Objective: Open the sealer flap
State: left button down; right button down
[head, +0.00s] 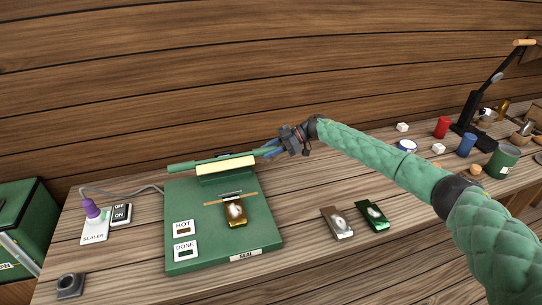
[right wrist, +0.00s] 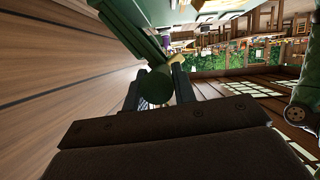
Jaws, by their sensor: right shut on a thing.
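The green sealer (head: 220,258) lies on the wooden bench with a brown packet (head: 235,213) on its plate. Its flap (head: 226,165) stands raised at the back, a green bar with a pale yellow strip. My right gripper (head: 273,149) is at the right end of the flap, shut on the flap's round green handle, which shows between the fingers in the right wrist view (right wrist: 155,88). My left gripper is not in view.
A brown packet (head: 337,222) and a green packet (head: 372,215) lie right of the sealer. A green box (head: 27,225) stands at the far left. Cans and a black lamp (head: 470,115) are at the right. The wooden wall is close behind.

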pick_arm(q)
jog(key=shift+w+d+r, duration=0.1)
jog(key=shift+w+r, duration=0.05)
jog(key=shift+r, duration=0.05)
pick_arm(e)
jog(key=shift+w+r, duration=0.2)
jog(key=shift+w, duration=0.1)
jog(key=c, duration=1.1)
grip_release()
jog(key=shift+w+a+f, duration=0.1)
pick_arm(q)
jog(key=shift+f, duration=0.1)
pick_arm(e)
jog(key=shift+d, duration=0.2)
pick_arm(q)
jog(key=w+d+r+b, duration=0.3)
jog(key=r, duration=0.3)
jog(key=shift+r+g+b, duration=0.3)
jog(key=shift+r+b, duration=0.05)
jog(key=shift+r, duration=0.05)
pick_arm(e)
jog(key=shift+v, duration=3.7)
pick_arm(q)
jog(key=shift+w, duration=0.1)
